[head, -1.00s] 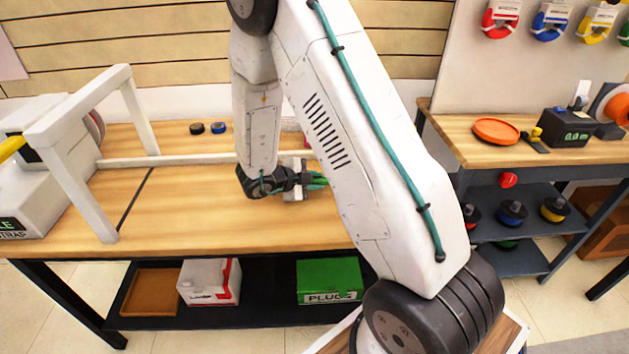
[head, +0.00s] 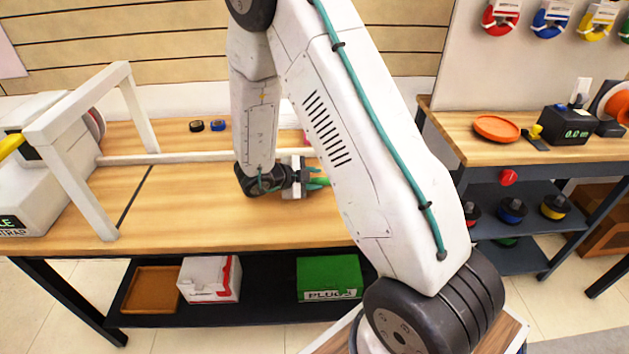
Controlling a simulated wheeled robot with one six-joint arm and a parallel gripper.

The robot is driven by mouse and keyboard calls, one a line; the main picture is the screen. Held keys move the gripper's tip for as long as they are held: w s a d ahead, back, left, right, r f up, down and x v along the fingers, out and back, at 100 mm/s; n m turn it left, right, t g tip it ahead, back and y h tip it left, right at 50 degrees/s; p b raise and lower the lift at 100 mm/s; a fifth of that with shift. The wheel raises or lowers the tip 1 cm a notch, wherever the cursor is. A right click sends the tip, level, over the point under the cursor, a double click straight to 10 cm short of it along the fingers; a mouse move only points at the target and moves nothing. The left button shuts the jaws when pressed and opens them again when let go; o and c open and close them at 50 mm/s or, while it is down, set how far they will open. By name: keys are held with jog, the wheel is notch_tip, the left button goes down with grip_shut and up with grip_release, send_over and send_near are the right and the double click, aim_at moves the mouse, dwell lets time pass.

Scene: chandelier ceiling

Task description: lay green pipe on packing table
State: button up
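The packing table (head: 210,225) has a long pale wood top and fills the left and middle of the head view. My gripper (head: 318,182) is low over its middle, pointing right, with its tips partly hidden behind my own arm. A short bit of green (head: 321,183) shows at the fingertips. It looks like part of the green pipe, but most of it is hidden by my arm. I cannot tell whether the fingers are closed on it or whether it touches the table.
A white frame (head: 130,100) and a strapping machine (head: 35,160) stand at the table's left end. Two small rolls, black (head: 196,126) and blue (head: 218,126), lie at the back. A second bench (head: 465,148) with an orange dish (head: 496,129) stands right. The table's front left is clear.

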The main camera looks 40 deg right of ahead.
jog(key=v, duration=1.1)
jog(key=w+a+r+n+t+y, duration=0.65)
jog(key=w+r+t, duration=0.2)
jog(key=r, duration=0.25)
jog(key=s+a+r+n+t+y, duration=0.1)
jog(key=a+r+n+t+y, duration=0.1)
jog(key=a+r+n+y, duration=0.4)
jog(key=s+a+r+n+g+y, duration=0.1)
jog(key=s+r+n+g+y, duration=0.15)
jog(key=s+n, duration=0.35)
jog(key=s+a+r+n+g+y, duration=0.1)
jog(key=s+a+r+n, duration=0.2)
jog(key=s, duration=0.5)
jog(key=s+d+n+g+h, duration=0.2)
jog(key=s+d+n+g, duration=0.1)
jog(key=s, duration=0.7)
jog(key=s+d+n+g+h, duration=0.2)
jog(key=s+d, duration=0.4)
jog(key=s, duration=0.4)
jog(key=shift+s+d+f+n+g, duration=0.3)
jog(key=shift+f+n+g, duration=0.2)
jog(key=shift+n, duration=0.55)
